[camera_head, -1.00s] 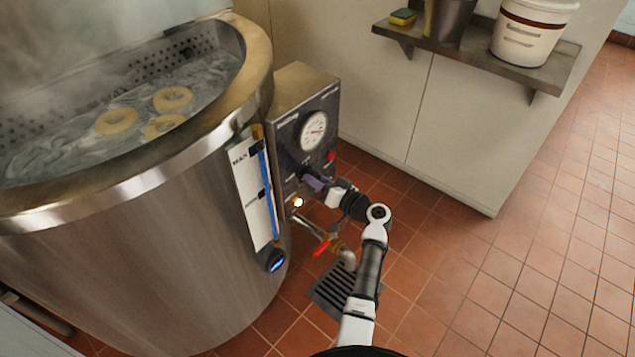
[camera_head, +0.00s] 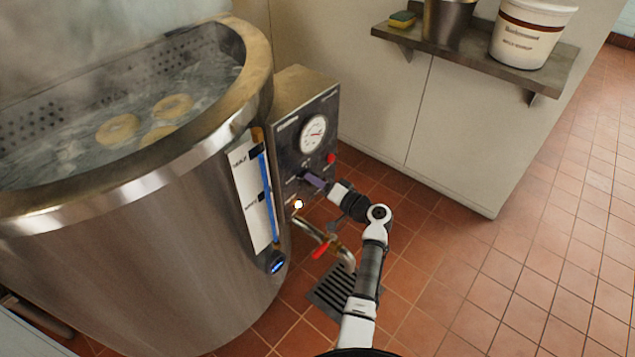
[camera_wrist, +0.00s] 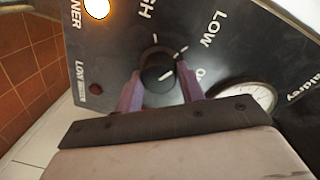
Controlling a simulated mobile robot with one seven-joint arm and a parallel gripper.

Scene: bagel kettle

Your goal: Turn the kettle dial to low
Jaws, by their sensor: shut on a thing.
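The dial (camera_wrist: 157,68) is a round black knob on the kettle's dark control panel (camera_wrist: 105,45). In the wrist view the purple fingers of my gripper (camera_wrist: 160,80) are shut on it, one on each side. White tick marks stand around the dial's far side. The word LOW (camera_wrist: 211,29) is printed up and right of it, and letters ending in "GH" are up and left. I cannot tell which mark the dial points to.
The steel kettle (camera_head: 150,265) holds steaming water and several bagels (camera_head: 118,129). A gauge (camera_head: 313,133) sits above the dial, a lit burner lamp (camera_head: 298,204) below. A drain tap with a red handle (camera_head: 320,249) is under my arm. A shelf (camera_head: 480,58) stands right.

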